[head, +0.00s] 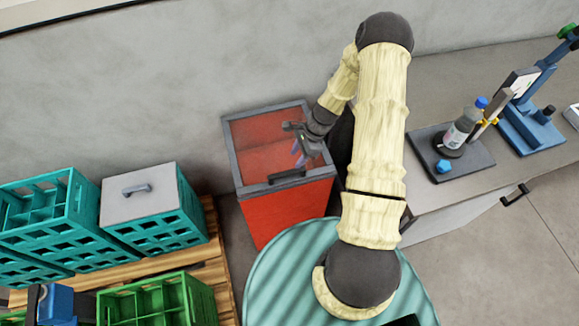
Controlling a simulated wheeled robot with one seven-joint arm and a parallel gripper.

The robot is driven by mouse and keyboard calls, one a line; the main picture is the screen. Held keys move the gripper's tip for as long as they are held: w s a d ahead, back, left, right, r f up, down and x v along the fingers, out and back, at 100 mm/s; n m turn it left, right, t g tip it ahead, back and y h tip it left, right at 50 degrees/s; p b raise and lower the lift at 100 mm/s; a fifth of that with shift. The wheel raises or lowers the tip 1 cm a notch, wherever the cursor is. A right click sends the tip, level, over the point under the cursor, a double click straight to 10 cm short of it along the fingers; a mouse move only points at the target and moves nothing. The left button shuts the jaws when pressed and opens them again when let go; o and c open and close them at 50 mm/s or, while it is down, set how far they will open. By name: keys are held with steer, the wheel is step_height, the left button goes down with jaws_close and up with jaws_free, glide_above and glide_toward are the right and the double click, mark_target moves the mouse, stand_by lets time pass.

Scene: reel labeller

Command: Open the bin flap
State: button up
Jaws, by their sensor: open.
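The red bin (283,212) stands against the wall, left of the grey counter. My arm hides the bin's back right side. I cannot tell how high the fingertips are above the flap.
Teal crates (50,215), one with a grey lid (139,193), and a green crate (160,303) stand on a wooden pallet (215,250) at left. The counter (440,92) at right holds a bottle (457,135) on a dark plate and a blue stand (530,128).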

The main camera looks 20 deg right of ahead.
mark_target(287, 172)
steer(key=p+x, duration=0.1)
steer(key=x, duration=0.6)
steer(key=shift+a+f+p, duration=0.2)
steer(key=shift+f+p, duration=0.1)
jaws_close()
